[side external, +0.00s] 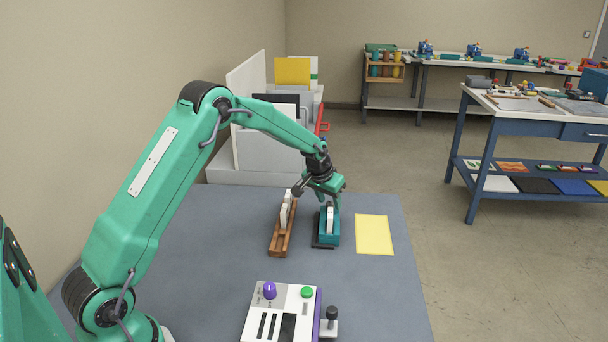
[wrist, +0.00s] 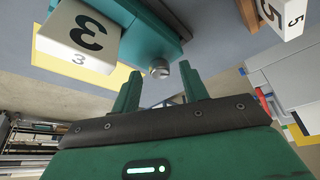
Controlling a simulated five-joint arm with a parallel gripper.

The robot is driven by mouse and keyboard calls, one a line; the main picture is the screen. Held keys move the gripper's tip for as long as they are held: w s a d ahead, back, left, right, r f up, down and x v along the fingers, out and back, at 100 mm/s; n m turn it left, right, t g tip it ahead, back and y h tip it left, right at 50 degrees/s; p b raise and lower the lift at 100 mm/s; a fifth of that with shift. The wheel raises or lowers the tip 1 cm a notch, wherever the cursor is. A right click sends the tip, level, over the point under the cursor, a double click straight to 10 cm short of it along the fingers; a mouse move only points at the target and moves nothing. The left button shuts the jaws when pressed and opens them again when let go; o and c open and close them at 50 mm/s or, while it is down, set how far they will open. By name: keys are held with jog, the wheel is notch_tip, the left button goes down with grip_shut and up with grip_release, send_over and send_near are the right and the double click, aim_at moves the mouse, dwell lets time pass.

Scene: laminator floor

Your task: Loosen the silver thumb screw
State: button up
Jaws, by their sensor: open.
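The silver thumb screw (wrist: 159,69) sticks out of the end of a teal block (wrist: 152,30) in the wrist view. My gripper (wrist: 160,82) is open, with one green finger on each side just short of the screw; no contact with it shows. A white tile marked 3 (wrist: 80,42) stands in the block. In the side view my gripper (side external: 327,197) is at the far end of the teal block (side external: 330,239) on the table, and the screw is hidden there.
A wooden rack (side external: 277,245) with white tiles stands just left of the block, and a yellow sheet (side external: 374,234) lies to its right. A control box (side external: 258,327) with a purple knob (side external: 270,290) and green button (side external: 307,292) sits nearer. The table's right front is clear.

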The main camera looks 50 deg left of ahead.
grip_shut()
jog(key=shift+d+n, duration=0.1)
jog(key=shift+n, duration=0.6)
grip_release()
jog(key=v, duration=0.7)
jog(key=shift+r, duration=0.35)
jog(key=shift+o, duration=0.3)
jog(key=shift+s, duration=0.15)
